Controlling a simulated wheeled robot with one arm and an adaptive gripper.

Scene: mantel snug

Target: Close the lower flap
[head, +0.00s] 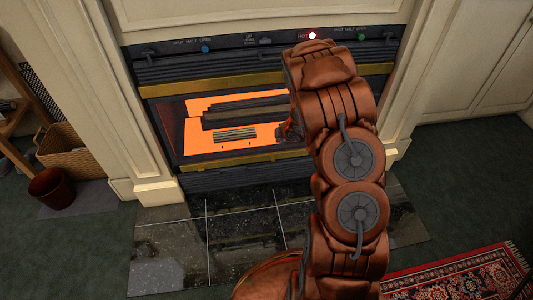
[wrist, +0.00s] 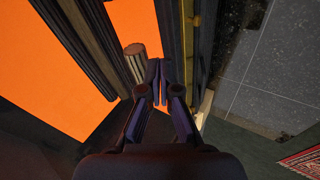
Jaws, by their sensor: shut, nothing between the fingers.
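The fireplace insert has a dark slatted lower flap (head: 240,175) under its lower brass bar (head: 245,156). My arm hides the right part of that flap, and I cannot tell how far it stands open. My gripper (head: 287,132) is mostly hidden behind my arm in the head view, at the right side of the glowing opening. In the wrist view, my gripper (wrist: 157,72) has its fingertips together and empty. They are beside a pale ribbed log-like piece (wrist: 135,62), with dark bars and the brass bar (wrist: 195,45) to their right.
A control strip (head: 250,42) above has a blue knob (head: 205,49), a green knob (head: 361,37) and a lit red lamp (head: 312,35). Dark slats (head: 200,68) run below it. Black hearth tiles (head: 240,230) lie clear in front. A basket (head: 75,150) and bucket (head: 52,188) stand left; a rug (head: 460,278) lies right.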

